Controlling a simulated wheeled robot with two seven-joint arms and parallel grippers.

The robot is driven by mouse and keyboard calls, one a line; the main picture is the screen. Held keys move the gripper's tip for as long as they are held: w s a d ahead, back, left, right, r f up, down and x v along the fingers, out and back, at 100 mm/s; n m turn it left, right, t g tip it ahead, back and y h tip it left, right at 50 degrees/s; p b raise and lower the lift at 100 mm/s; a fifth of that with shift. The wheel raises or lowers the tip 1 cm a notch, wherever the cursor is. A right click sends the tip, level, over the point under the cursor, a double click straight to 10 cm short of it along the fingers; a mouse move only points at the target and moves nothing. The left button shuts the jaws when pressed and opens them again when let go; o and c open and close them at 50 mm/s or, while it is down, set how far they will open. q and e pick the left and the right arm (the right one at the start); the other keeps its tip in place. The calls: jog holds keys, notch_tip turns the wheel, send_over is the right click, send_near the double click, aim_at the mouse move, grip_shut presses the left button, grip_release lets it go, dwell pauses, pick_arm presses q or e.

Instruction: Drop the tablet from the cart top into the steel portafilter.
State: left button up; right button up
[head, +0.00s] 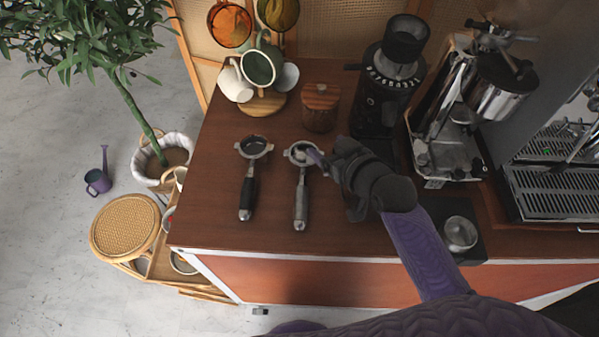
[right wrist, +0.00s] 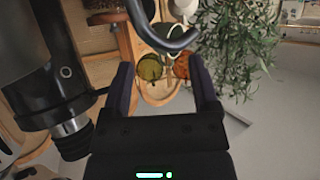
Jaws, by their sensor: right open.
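The steel portafilter (head: 300,208) lies on the cart top, its metal handle toward the front edge. My right gripper (head: 318,158) is at the right side of its basket, with a purple finger over the rim. A small pale patch shows inside the basket; I cannot tell whether it is the tablet. No tablet stands out on the bare cart top. In the right wrist view the gripper (right wrist: 164,88) is open, with nothing held between its fingers. My left gripper is out of view.
A black-handled portafilter (head: 246,190) lies to the left. A wooden canister (head: 321,107) and black grinder (head: 383,100) stand behind, with mugs (head: 258,67) at the back left. The espresso machine (head: 447,125) is at right. A steel cup (head: 460,233) stands near the front edge.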

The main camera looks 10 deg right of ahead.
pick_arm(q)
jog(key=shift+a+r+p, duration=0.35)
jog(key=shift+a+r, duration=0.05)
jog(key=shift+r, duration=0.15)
pick_arm(e)
jog(key=v, duration=0.5)
jog(key=shift+s, duration=0.1)
